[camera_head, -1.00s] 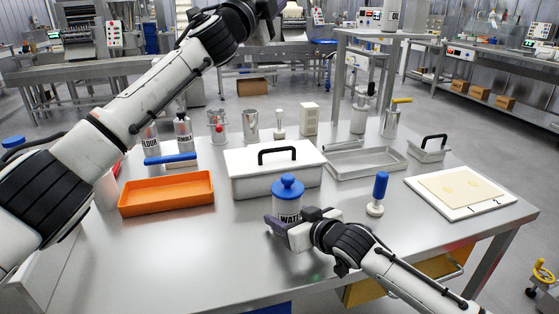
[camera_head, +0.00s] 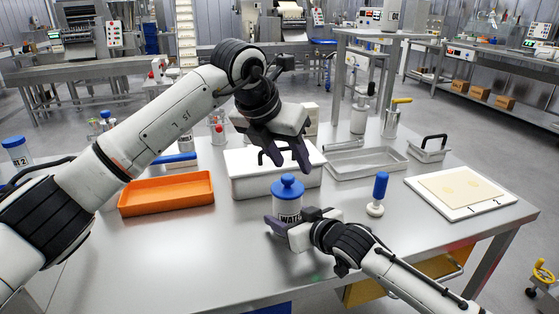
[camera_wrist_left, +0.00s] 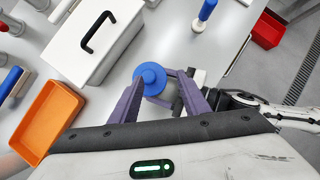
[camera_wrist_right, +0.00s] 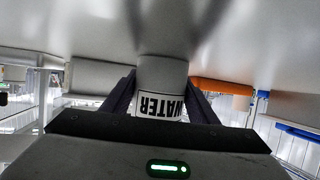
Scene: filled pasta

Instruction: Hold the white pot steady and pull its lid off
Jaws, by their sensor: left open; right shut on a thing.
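The white pot (camera_head: 287,208) with a "WATER" label stands upright on the steel table, and its blue knobbed lid (camera_head: 287,187) sits on top. In the right wrist view the pot (camera_wrist_right: 162,78) is between the fingers. My right gripper (camera_head: 283,224) is shut on the pot's body, low down. My left gripper (camera_head: 289,165) is open and empty above and just behind the lid, fingers pointing down. In the left wrist view the lid (camera_wrist_left: 150,77) shows between and beyond the open fingers, apart from them.
A white box with a black handle (camera_head: 240,180) stands close behind the pot. An orange tray (camera_head: 165,195) lies to the left. A blue-handled stamp (camera_head: 379,190) and a board with dough (camera_head: 470,190) are to the right. The table's front left is clear.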

